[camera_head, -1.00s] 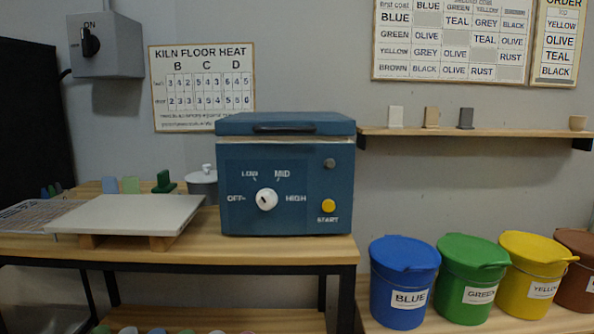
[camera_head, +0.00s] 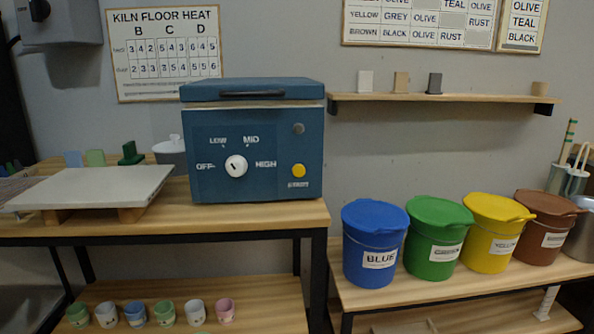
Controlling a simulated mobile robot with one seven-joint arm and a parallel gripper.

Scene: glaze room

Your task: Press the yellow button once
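The yellow button (camera_head: 298,171) is small and round, on the lower right of the front panel of the blue kiln (camera_head: 254,142). A label under it is blurred now. A white dial (camera_head: 236,166) sits to its left, among the marks OFF, LOW, MID and HIGH. A small grey round part (camera_head: 298,129) is above the button. The kiln stands with its lid down at the right end of a wooden table (camera_head: 230,217). My gripper is not in view.
A pale slab (camera_head: 95,188) lies left of the kiln. Blue (camera_head: 372,250), green (camera_head: 432,245), yellow (camera_head: 490,240) and brown (camera_head: 545,233) lidded buckets stand on a lower bench to the right. Several small cups (camera_head: 165,312) stand on the shelf below. A wall shelf (camera_head: 440,98) juts out right of the kiln.

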